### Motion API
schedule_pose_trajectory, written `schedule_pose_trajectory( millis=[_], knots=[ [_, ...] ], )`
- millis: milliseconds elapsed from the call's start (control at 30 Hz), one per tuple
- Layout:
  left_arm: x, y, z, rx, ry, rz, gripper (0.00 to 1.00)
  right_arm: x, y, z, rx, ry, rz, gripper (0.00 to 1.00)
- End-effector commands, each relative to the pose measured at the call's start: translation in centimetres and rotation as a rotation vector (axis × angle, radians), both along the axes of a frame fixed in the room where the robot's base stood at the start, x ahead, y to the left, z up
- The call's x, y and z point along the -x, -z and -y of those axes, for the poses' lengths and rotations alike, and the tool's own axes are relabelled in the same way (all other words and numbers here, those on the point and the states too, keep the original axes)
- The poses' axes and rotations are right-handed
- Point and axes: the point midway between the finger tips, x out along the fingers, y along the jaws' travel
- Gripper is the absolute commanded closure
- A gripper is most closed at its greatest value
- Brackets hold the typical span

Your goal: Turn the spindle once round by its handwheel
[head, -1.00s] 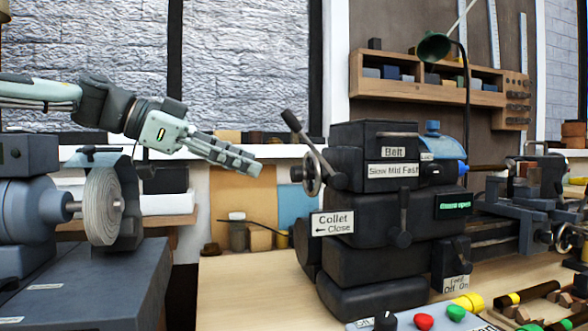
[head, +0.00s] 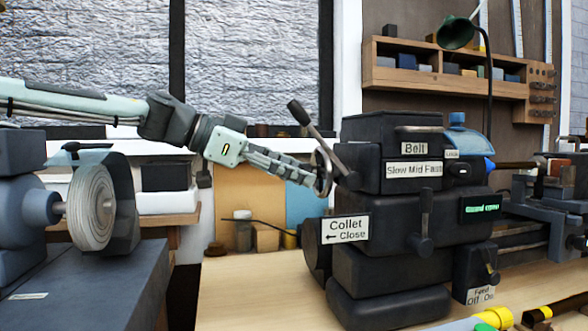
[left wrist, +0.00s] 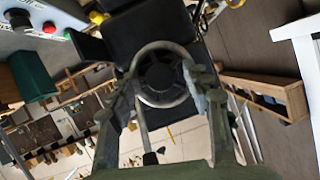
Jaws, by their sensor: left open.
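The handwheel (head: 327,166) is a metal ring with a dark hub on the left end of the dark lathe headstock (head: 400,185). It fills the middle of the left wrist view (left wrist: 165,45). My left gripper (head: 316,178) reaches in from the left, its fingertips at the wheel. In the left wrist view my left gripper (left wrist: 161,92) is open, one finger on each side of the wheel. I cannot tell whether the fingers touch the rim. The spindle is hidden inside the headstock. My right gripper is in neither view.
A lever with a dark knob (head: 299,112) rises close beside the wheel. A "Collet Close" sign (head: 345,229) sits below it. A grinder with a pale disc (head: 91,206) stands at the left, under my arm. A green lamp (head: 456,33) hangs behind. Open space lies between grinder and headstock.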

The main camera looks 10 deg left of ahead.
Motion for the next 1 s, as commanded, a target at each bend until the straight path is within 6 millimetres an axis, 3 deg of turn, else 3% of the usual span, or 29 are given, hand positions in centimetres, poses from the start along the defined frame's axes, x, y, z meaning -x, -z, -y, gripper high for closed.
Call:
schedule_pose_trajectory(
  millis=[233,633,1000],
  knots=[
    [-0.05,0.01,0.08,0.000,-0.001,0.000,0.51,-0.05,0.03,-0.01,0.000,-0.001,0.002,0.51],
    [-0.03,0.00,0.06,0.000,0.000,0.000,1.00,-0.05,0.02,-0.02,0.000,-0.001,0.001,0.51],
    [0.04,0.12,0.09,-0.013,0.001,0.031,1.00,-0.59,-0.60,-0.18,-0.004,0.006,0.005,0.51]
  ],
)
